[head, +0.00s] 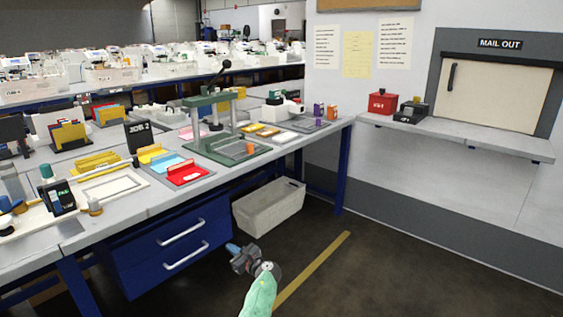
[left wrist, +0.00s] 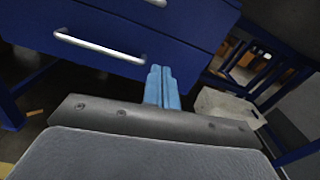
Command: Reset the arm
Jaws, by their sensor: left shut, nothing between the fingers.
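My left gripper (head: 233,248) hangs low in front of the workbench, by the blue drawers. Its blue fingers also show in the left wrist view (left wrist: 162,88), closed together with nothing between them. In the head view the left arm reaches up from the bottom edge, with a green link nearest me. The gripper appears clear of the drawer fronts, though the exact gap cannot be told. My right gripper is in neither view.
The workbench (head: 150,208) carries a green press (head: 238,149), a red tray (head: 188,173) and several coloured card holders. Blue drawers (head: 170,245) and a pale bin (head: 268,206) are below. A mail-out shelf (head: 455,137) is on the right wall. The floor at right is clear.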

